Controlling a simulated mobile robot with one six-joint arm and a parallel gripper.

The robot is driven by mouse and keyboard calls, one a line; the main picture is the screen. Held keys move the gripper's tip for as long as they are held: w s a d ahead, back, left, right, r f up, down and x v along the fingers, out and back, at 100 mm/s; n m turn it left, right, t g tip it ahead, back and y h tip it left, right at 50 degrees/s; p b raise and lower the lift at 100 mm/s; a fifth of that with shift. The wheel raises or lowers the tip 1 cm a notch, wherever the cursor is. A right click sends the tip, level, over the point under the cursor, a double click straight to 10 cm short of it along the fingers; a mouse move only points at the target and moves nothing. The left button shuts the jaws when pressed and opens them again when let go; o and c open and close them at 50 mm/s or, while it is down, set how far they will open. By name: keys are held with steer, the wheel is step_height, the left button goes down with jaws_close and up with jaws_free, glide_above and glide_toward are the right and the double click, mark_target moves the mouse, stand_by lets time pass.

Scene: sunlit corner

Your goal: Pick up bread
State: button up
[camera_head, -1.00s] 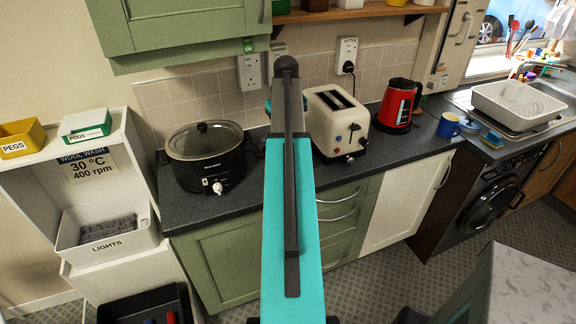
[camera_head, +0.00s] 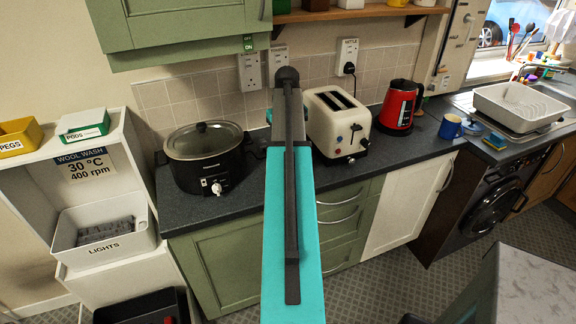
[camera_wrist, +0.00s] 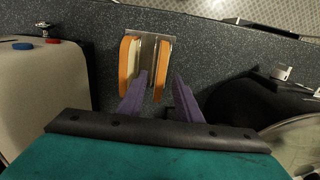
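Bread with an orange-brown crust and pale face (camera_wrist: 130,62) stands upright on the dark worktop in the wrist view. A second upright slice (camera_wrist: 160,72) is at its right, with a shiny metal holder (camera_wrist: 147,44) between and behind them. My gripper (camera_wrist: 160,77) is open, with its two purple fingers apart. In the head view my arm hides the bread and the fingers.
A cream toaster (camera_head: 336,118) stands right of my arm and a black slow cooker (camera_head: 205,160) left of it, both close by. A red kettle (camera_head: 398,108) and blue mug (camera_head: 449,127) stand further right. A green wall cupboard (camera_head: 185,30) hangs above left.

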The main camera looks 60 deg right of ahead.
steer(key=shift+f+b, duration=0.8)
steer(key=shift+f, duration=0.65)
jaws_close()
